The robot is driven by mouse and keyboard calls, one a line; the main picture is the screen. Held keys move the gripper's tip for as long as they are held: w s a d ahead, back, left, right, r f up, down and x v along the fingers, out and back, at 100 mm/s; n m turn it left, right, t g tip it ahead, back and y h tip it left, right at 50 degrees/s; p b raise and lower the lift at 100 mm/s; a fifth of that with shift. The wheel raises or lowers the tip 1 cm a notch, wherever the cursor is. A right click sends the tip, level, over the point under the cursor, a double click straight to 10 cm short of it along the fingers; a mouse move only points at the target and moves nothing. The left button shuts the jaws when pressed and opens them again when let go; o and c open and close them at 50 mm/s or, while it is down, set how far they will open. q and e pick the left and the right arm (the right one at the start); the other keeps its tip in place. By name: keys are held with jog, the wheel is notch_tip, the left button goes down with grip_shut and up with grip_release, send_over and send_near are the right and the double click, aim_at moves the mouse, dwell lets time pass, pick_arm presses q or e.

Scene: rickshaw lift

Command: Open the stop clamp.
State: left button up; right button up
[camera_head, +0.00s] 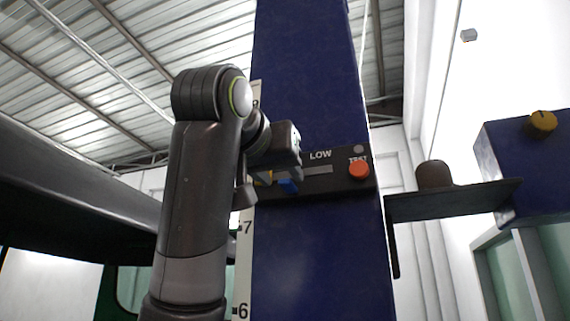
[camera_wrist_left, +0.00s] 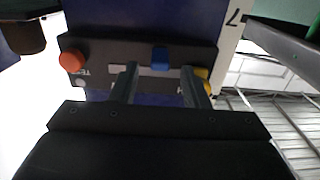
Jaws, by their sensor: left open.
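A black panel (camera_head: 335,185) is fixed across a dark blue post (camera_head: 310,80). It has a light slot, the words LOW and TEST, a blue tab (camera_head: 287,186) and a yellow piece (camera_head: 264,179). I cannot tell for sure which part is the stop clamp. My left gripper (camera_head: 267,185) is at the panel's left end, partly hiding it. In the left wrist view, its fingers (camera_wrist_left: 158,71) are open and empty, with the blue tab (camera_wrist_left: 160,55) ahead between them. The yellow piece (camera_wrist_left: 204,75) shows beside one fingertip. My right gripper is not in view.
An orange-red button (camera_head: 359,170) sits at the panel's right end, away from my left gripper. A number scale (camera_head: 244,260) runs along the post's left edge. A dark shelf (camera_head: 450,200) with a rounded knob (camera_head: 433,174) juts out right of the post.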

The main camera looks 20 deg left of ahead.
aim_at(283, 179)
pick_arm(q)
jog(key=w+p, duration=0.1)
jog(key=w, duration=0.2)
jog(key=shift+w, duration=0.35)
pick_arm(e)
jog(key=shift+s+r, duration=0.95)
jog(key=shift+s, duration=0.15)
pick_arm(q)
jog(key=shift+s, duration=0.1)
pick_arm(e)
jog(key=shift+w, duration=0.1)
